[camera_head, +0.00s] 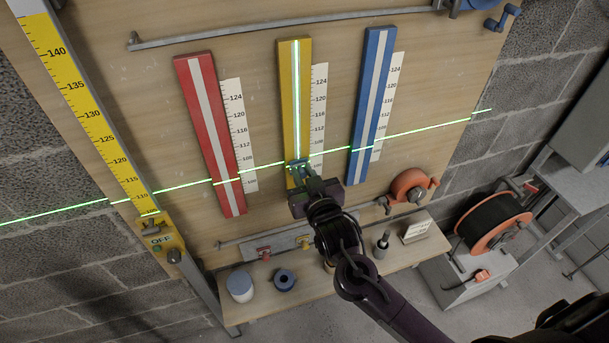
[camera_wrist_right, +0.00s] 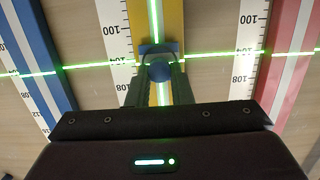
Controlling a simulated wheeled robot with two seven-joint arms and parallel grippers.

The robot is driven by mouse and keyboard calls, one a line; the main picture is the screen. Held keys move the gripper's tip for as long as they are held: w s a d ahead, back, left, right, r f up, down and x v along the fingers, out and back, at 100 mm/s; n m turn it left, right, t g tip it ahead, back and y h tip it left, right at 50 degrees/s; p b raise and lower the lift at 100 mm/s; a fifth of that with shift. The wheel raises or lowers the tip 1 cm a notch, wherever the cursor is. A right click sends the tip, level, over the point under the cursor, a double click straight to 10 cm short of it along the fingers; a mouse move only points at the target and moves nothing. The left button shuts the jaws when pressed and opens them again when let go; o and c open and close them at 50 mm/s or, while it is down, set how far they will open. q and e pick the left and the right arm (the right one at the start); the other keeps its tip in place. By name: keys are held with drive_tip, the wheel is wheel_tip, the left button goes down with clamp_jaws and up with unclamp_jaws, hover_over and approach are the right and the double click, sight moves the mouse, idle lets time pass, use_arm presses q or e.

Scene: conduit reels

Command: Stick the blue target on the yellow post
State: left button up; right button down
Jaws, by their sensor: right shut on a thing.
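The yellow post (camera_head: 292,90) stands on the wooden board between a red post and a blue post. A bright green line runs down its white stripe. The yellow post also shows in the right wrist view (camera_wrist_right: 172,22). My right gripper (camera_head: 300,168) is at the lower part of the yellow post, shut on the small blue target (camera_wrist_right: 160,71). The target is in front of the post, where the level green line crosses it. I cannot tell whether it touches the post. In the head view the gripper largely hides the target. My left gripper is out of view.
The red post (camera_head: 209,130) and blue post (camera_head: 373,95) flank the yellow one, with white scales beside them. A yellow ruler (camera_head: 90,110) stands at left. Below is a shelf (camera_head: 330,274) with a white pot (camera_head: 240,286) and a blue roll (camera_head: 285,280). An orange reel (camera_head: 410,186) sits right.

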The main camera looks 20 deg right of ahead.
sight(303, 175)
drive_tip(key=shift+w, duration=0.1)
idle(0.3)
drive_tip(key=c, duration=0.7)
unclamp_jaws()
drive_tip(key=shift+s+p, duration=1.15)
drive_tip(key=shift+s, duration=1.15)
drive_tip(key=shift+s+d+p, duration=0.1)
drive_tip(key=shift+s+p, duration=0.8)
drive_tip(key=shift+s, duration=1.35)
